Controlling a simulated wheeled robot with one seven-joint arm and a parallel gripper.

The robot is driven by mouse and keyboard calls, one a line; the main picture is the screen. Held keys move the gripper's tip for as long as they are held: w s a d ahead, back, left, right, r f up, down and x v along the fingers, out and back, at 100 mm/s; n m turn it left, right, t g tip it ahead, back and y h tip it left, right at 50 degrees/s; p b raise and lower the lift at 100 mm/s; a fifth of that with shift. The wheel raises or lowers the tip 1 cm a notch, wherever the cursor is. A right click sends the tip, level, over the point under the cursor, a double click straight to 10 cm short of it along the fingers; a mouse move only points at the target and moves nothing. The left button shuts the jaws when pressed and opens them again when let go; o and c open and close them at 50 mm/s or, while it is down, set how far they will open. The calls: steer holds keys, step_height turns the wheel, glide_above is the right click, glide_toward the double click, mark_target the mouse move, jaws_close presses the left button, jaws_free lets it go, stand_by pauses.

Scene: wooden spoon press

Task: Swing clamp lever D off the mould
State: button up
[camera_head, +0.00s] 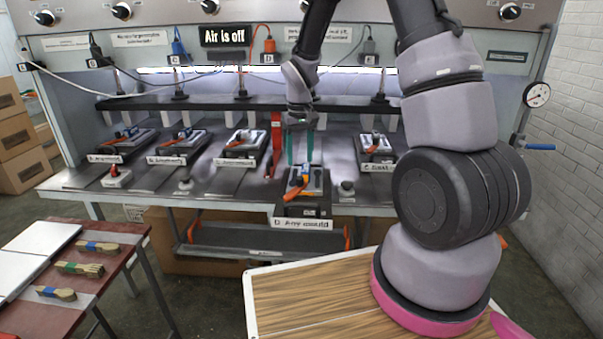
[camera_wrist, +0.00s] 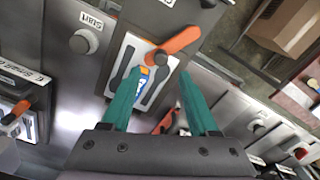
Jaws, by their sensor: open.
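Mould D (camera_head: 317,181) sits on the press bench behind the label "D Any mould" (camera_head: 302,223). Its orange clamp lever (camera_head: 295,190) lies slantwise over the mould in the head view. In the wrist view the orange lever (camera_wrist: 178,42) runs from a pivot by the pale mould plate (camera_wrist: 130,55) out past its edge. My gripper (camera_head: 300,160) points down just above and behind mould D, its two teal fingers apart and empty. In the wrist view my gripper (camera_wrist: 162,75) has its fingertips near the plate and below the lever; contact with the lever cannot be told.
Similar moulds with orange levers stand to the left (camera_head: 238,146) and right (camera_head: 376,147). A red upright (camera_head: 276,140) stands close left of my gripper. A grey button (camera_head: 346,188) is right of mould D. The sign reads "Air is off" (camera_head: 224,35).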

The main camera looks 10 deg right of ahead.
mark_target(300, 177)
step_height(300, 177, down, 6)
steer(key=shift+f, duration=0.2)
steer(key=shift+c, duration=0.3)
jaws_close()
stand_by(1.2)
